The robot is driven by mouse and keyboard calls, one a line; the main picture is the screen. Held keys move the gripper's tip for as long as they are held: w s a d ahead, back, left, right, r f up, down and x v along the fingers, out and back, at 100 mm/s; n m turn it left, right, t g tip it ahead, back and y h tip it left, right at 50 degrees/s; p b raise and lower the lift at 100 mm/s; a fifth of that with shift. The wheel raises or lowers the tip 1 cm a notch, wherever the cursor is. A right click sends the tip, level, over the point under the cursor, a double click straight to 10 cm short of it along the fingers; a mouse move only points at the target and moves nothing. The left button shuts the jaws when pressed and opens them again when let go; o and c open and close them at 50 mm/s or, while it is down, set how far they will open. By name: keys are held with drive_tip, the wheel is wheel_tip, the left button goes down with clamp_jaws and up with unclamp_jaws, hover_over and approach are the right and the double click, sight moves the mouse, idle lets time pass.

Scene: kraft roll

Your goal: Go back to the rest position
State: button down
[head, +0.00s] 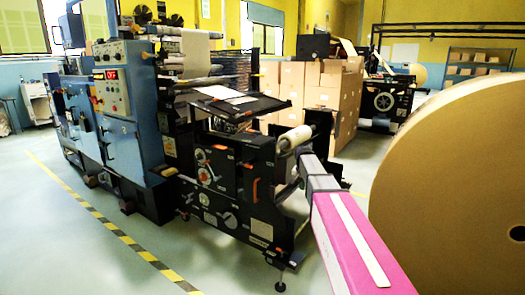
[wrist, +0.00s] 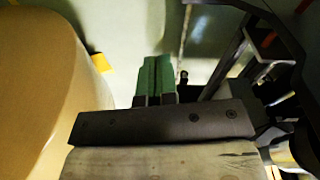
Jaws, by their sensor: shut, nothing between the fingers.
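My gripper (wrist: 157,60) shows in the wrist view with its two green fingers side by side. It is shut and empty, pointing out over open floor. My pink and grey arm reaches from the bottom right of the head view toward the black machine. I cannot make out the gripper itself there. A large brown kraft roll (head: 455,180) stands at the right of the head view, beside my arm. A tan curved surface (wrist: 40,80), which looks like this roll, fills the left of the wrist view, apart from the fingers.
The blue and black printing machine (head: 215,180) stands left of my arm, with a pale roll (head: 294,138) at its near end. Stacked cardboard boxes (head: 345,100) stand behind. A black-yellow floor stripe (head: 145,255) runs along the machine. The floor at the front left is clear.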

drive_tip(key=s+f+n, duration=0.1)
drive_tip(key=s+f, duration=0.4)
drive_tip(key=s, duration=0.5)
drive_tip(key=s+f+n, duration=0.2)
drive_tip(key=s+f, duration=0.3)
drive_tip(key=s, duration=0.5)
drive_tip(key=s+f+n+g, duration=0.1)
drive_tip(key=s+f, duration=0.4)
drive_tip(key=s, duration=0.6)
drive_tip(key=shift+a+n+y, duration=0.25)
drive_tip(key=shift+n+y, duration=0.05)
drive_tip(key=shift+y, duration=0.1)
